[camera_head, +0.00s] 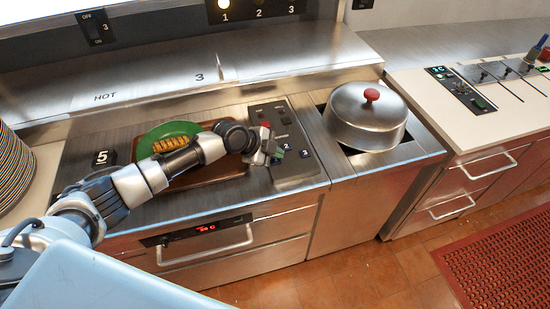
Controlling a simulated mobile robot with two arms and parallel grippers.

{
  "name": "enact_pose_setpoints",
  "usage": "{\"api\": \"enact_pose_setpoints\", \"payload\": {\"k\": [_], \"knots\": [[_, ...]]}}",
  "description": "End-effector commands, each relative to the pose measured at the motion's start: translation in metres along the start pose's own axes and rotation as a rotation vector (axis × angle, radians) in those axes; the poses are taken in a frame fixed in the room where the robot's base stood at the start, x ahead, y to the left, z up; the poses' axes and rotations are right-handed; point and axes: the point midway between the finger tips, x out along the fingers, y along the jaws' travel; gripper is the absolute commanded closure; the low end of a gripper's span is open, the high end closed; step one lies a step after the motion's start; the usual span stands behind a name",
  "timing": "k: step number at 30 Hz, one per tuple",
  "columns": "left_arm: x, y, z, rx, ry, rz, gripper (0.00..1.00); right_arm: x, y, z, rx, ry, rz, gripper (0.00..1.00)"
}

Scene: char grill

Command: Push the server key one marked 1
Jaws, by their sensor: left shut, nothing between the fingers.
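The grey key panel (292,172) lies on the steel counter, right of a brown tray. Small dark keys show on it, with marks 2 (286,148) and 3 (305,154) readable. The key marked 1 cannot be made out clearly; my gripper covers part of the panel's left side. My left gripper (275,153) is shut and empty, over the panel's left-middle part, close to the keys. Whether it touches one cannot be told. On the wall panel at the top, the lamp above 1 (224,5) is brightly lit; those above 2 and 3 look dim. My right gripper is not in view.
The brown tray (232,170) holds a green plate (150,139) with food, partly under my left arm. A domed lid (365,118) with a red knob stands to the right. A number 5 block (102,159) and stacked plates (12,172) are at left.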

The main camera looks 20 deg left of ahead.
Motion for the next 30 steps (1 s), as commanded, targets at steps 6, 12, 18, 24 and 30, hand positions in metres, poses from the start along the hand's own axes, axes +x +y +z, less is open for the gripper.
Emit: {"api": "enact_pose_setpoints", "payload": {"k": [6,12,18,24,30], "knots": [[-0.002,-0.002,-0.001,0.0,0.0,-0.001,1.0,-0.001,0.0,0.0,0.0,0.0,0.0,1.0],[-0.005,-0.004,-0.003,0.0,0.0,-0.001,1.0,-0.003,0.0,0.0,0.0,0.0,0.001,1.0],[-0.017,-0.013,-0.012,0.0,0.0,-0.001,1.0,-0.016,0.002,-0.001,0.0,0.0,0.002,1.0],[-0.032,-0.024,-0.023,0.001,0.0,-0.002,1.0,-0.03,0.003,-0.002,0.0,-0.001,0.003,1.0],[-0.044,-0.033,-0.031,0.0,0.0,-0.002,1.0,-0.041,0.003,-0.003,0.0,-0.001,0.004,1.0]]}}
